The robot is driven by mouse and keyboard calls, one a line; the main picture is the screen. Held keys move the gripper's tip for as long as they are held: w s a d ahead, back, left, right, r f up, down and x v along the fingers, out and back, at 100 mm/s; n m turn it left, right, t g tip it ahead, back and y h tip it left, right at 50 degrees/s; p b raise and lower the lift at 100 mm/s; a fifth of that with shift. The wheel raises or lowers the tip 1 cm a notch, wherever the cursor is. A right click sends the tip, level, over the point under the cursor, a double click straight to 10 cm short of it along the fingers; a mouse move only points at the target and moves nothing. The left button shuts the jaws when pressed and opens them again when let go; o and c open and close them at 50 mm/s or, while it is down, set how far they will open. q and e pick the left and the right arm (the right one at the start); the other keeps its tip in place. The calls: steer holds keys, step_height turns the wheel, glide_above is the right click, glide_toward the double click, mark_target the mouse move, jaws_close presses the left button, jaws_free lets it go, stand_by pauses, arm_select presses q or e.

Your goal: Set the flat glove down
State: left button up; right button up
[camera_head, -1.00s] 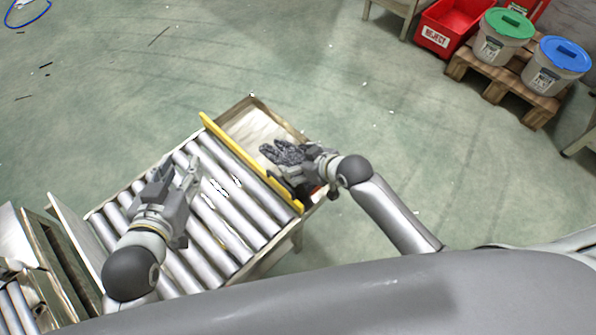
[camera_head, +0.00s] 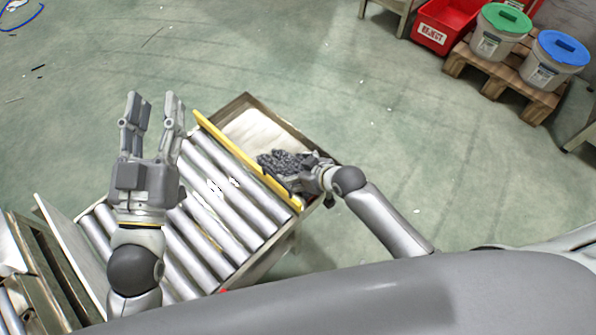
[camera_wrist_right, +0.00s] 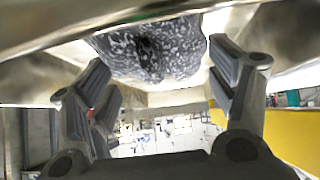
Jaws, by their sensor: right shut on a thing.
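The flat glove (camera_head: 277,160), dark grey and speckled, is at the near part of the shallow bin past the yellow bar. My right gripper (camera_head: 302,176) is shut on the glove, partly hiding it. In the right wrist view the glove (camera_wrist_right: 155,50) spans the space between the fingers (camera_wrist_right: 160,70). I cannot tell whether the glove touches the bin's floor. My left gripper (camera_head: 153,103) is open and empty, with its fingers apart above the far left edge of the roller conveyor.
The bin (camera_head: 247,98) has a pale liner (camera_head: 252,128), clear at its far end. A yellow bar (camera_head: 235,151) separates it from the rollers (camera_head: 215,205). A red reject crate (camera_head: 431,36) and two lidded buckets (camera_head: 496,38) on a pallet stand far right.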

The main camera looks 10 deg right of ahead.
arm_select(q)
steer(key=shift+r, duration=0.2)
arm_select(e)
steer(key=shift+f, duration=0.2)
steer(key=o, duration=1.2)
arm_select(q)
steer(key=shift+r, duration=0.1)
arm_select(e)
steer(key=shift+r, duration=0.1)
